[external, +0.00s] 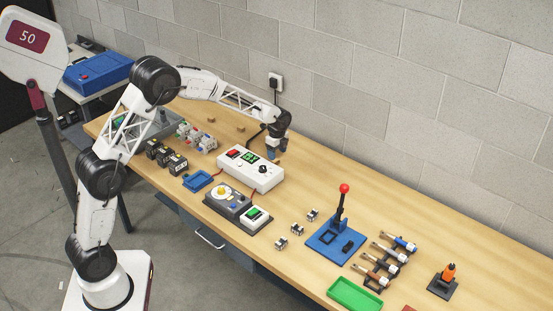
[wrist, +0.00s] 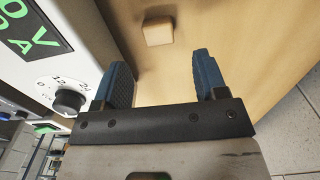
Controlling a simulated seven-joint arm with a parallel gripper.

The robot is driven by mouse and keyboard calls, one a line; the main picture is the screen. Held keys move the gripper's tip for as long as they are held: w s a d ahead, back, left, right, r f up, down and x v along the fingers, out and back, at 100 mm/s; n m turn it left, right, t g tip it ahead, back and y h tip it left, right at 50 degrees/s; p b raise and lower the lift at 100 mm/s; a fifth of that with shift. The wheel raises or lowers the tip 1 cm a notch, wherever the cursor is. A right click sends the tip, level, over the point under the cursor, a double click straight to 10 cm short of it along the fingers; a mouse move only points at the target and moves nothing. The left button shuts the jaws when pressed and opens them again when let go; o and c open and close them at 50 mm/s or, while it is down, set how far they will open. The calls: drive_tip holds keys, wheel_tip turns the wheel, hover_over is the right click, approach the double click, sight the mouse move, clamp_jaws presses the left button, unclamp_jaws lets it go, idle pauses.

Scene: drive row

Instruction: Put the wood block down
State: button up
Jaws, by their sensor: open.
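A small wood block (wrist: 158,31) rests on the tabletop in the wrist view, beyond the fingertips and between their lines. It appears apart from both fingers. My gripper (wrist: 163,66) has two blue fingers spread wide with nothing between them. In the external view my gripper (external: 276,150) hangs low over the bench, behind the white power supply. Two small wood-coloured blocks (external: 240,128) and (external: 212,116) lie near the back of the bench there; I cannot tell whether either is the block in the wrist view.
The white power supply (external: 251,168) stands close beside my gripper, and its dial (wrist: 68,100) shows at left in the wrist view. The block wall (external: 400,100) runs along the back. A blue lever press (external: 337,240) stands farther right. The bench between wall and press is clear.

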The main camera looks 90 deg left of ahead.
sight(277, 162)
drive_tip(key=shift+w+d+f, duration=0.1)
drive_tip(key=shift+f, duration=2.5)
drive_tip(key=c, duration=1.1)
drive_tip(key=shift+o, duration=0.2)
drive_tip(key=shift+r, duration=0.15)
wheel_tip(277, 162, up, 10)
